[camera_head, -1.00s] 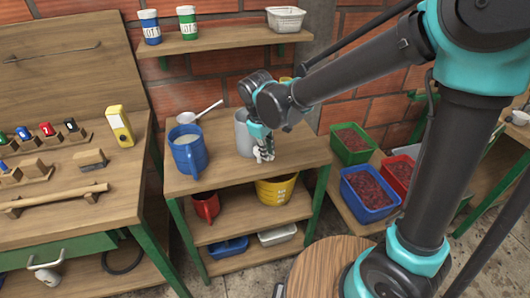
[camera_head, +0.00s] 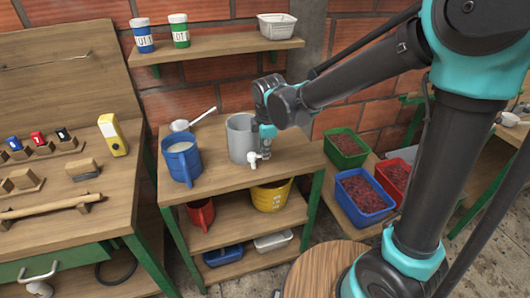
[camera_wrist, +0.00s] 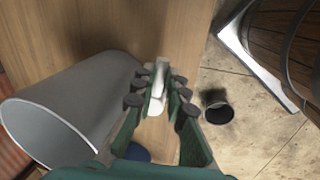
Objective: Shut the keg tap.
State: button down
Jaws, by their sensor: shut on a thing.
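The keg is a grey open-topped cylinder (camera_head: 240,137) on the small wooden table, and it fills the left of the wrist view (camera_wrist: 75,105). Its white tap (camera_head: 253,158) sticks out at the front, low on the keg. My gripper (camera_head: 266,137) is at the keg's right, pointing down by the tap. In the wrist view, the fingers of my gripper (camera_wrist: 157,97) are closed on the white tap handle (camera_wrist: 158,82), one on each side. The arm and fingers partly hide the handle in the head view, so its exact angle is hard to tell there.
A blue jug (camera_head: 182,161) with pale liquid and a white ladle (camera_head: 190,122) stand left of the keg. A red jug (camera_head: 201,214) and a yellow bucket (camera_head: 271,195) are on the shelf below. Crates (camera_head: 362,195) stand to the right.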

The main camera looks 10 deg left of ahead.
jog(key=shift+w+a+n, duration=0.15)
jog(key=shift+w+n, duration=0.1)
jog(key=shift+n, duration=0.45)
dwell(1.1)
dwell(0.6)
jog(key=c, duration=1.5)
grip_release()
jog(key=shift+c, duration=0.2)
jog(key=shift+r, duration=0.1)
notch_tip(320, 180, up, 12)
jog(key=s+d, duration=0.1)
jog(key=s, duration=0.1)
jog(key=shift+d+f, duration=0.15)
jog(key=shift+f, duration=0.05)
jog(key=shift+c, duration=0.4)
